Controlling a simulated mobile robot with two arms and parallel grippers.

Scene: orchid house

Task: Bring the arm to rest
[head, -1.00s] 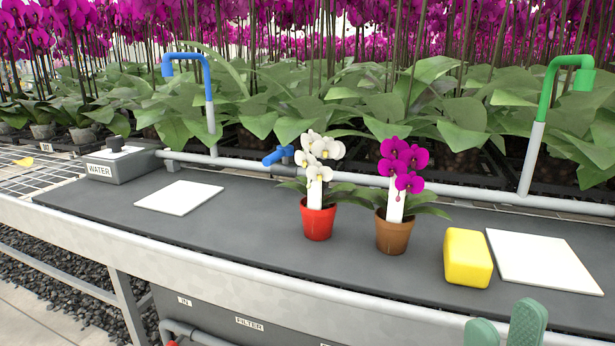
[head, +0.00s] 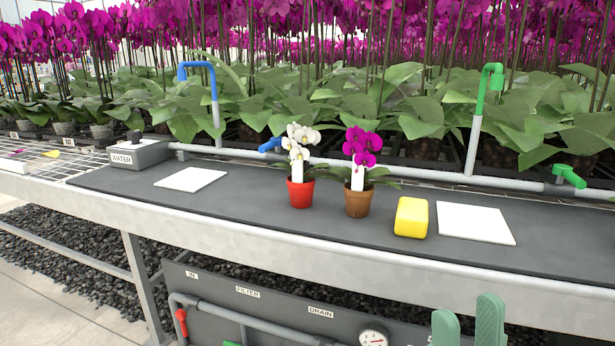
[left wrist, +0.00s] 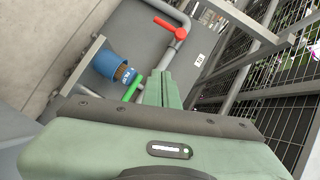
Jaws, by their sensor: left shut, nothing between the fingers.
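My right gripper (head: 467,308) shows at the bottom right of the head view as two green fingers with a gap between them. It is open and empty, in front of the bench; the rest of that arm is out of the picture. My left gripper (left wrist: 161,88) shows only in the left wrist view. Its green fingers are together with nothing between them. They point toward the pipes and grey panel beneath the bench; I cannot tell how close they are.
The bench (head: 250,222) bears a red-potted white orchid (head: 300,190), a brown-potted magenta orchid (head: 358,200), a yellow block (head: 411,217) and two white squares. Below are a gauge (head: 373,338) and a red valve handle (left wrist: 170,29). A blue cylinder (left wrist: 110,65) stands near the left fingers.

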